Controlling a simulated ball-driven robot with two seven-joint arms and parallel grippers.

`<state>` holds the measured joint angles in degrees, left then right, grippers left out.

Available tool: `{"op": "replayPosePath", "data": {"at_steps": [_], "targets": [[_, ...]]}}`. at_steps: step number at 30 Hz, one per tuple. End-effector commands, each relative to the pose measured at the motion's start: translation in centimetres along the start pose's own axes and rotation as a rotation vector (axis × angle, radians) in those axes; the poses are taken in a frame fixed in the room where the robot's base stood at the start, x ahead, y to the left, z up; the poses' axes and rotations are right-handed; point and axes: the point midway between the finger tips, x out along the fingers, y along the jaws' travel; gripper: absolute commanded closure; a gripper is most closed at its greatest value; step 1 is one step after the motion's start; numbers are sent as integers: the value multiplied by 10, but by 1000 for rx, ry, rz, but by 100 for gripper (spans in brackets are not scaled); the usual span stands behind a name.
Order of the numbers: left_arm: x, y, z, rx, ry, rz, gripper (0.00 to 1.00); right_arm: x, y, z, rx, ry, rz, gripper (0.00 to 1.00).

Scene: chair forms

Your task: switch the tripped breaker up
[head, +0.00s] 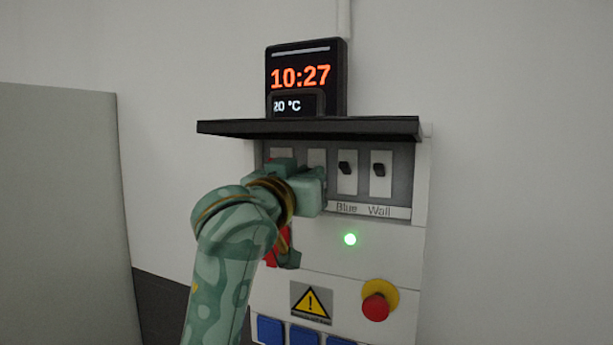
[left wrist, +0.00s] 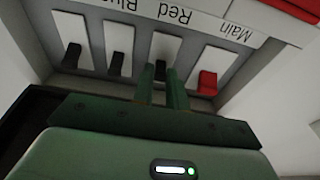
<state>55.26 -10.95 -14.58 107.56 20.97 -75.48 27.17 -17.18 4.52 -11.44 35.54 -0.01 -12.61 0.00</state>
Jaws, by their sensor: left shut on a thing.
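The breaker panel (head: 344,205) has a row of white switches under a dark hood. My left gripper (head: 318,185) covers the left part of this row. In the left wrist view, which is upside down, the left gripper's green fingers (left wrist: 164,88) are closed around the black lever (left wrist: 160,72) of the breaker labelled Red. The fingers partly hide this lever, so I cannot tell its exact position. The red lever (left wrist: 207,83) of Main is beside it. The Blue lever (head: 346,168) and Wall lever (head: 379,169) are black, unobstructed and set alike. My right gripper is not in view.
The hood (head: 310,128) juts out just above the switches. A clock (head: 300,75) stands on top. Below are a lit green lamp (head: 350,239), a red emergency button (head: 376,306), a warning sign (head: 311,302) and blue sockets (head: 304,336). A grey panel (head: 60,220) stands at left.

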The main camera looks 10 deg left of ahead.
Motion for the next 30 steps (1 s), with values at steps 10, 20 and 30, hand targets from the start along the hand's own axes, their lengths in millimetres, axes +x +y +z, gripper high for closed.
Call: {"op": "replayPosePath", "data": {"at_steps": [10,20,30], "targets": [[0,0,-1,-1,3,0,64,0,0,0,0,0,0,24],[-10,0,0,-2,5,1,64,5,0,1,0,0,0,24],[-95,1,2,-4,8,3,64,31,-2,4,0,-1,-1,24]]}}
